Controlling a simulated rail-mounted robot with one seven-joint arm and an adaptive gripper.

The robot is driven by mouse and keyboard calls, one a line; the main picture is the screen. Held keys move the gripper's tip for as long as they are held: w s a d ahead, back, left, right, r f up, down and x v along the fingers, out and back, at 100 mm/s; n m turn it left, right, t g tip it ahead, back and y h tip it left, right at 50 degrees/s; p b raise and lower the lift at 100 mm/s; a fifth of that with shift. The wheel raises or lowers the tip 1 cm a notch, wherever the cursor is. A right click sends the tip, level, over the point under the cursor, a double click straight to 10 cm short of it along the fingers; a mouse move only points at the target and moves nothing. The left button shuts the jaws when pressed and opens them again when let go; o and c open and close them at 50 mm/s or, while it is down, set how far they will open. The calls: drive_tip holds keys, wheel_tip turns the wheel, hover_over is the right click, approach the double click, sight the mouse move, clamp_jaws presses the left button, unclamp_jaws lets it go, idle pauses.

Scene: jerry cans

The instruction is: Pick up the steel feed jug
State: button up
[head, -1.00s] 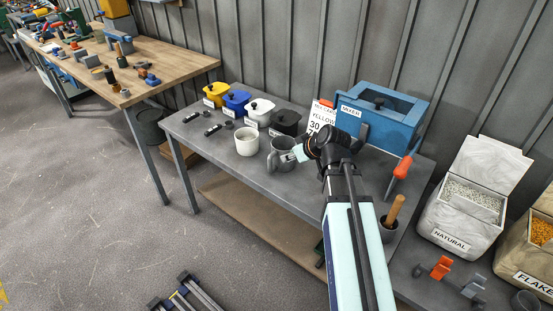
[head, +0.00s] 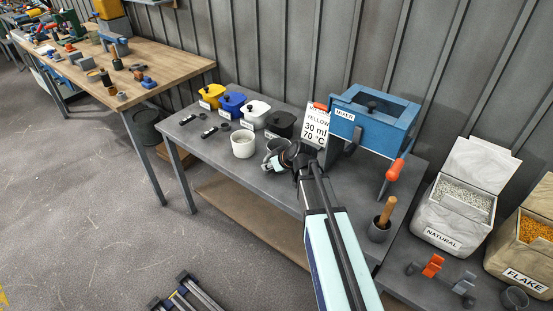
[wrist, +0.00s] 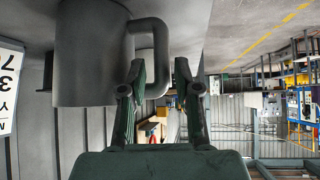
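The steel feed jug (head: 273,148) is a dark grey cylinder with a side handle. It stands on the grey table, right of a white pot, partly hidden by my gripper (head: 287,156). In the wrist view, which appears upside down, the jug body (wrist: 88,55) is at upper left, with its handle (wrist: 160,50) toward the middle. My gripper (wrist: 161,68) is open there, its two fingers apart. The handle's outer bar lies in line with the gap between the fingertips; I cannot tell whether either finger touches it.
The white pot (head: 243,144) stands close left of the jug. The black lidded container (head: 281,124) and a sign (head: 316,126) stand behind. The blue mixer (head: 374,118) is at back right. A dark cup with a wooden-handled tool (head: 379,230) stands at the table's right front.

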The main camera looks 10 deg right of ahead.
drive_tip(key=p+x, duration=0.1)
drive_tip(key=x, duration=0.3)
drive_tip(key=shift+a, duration=0.1)
clamp_jaws()
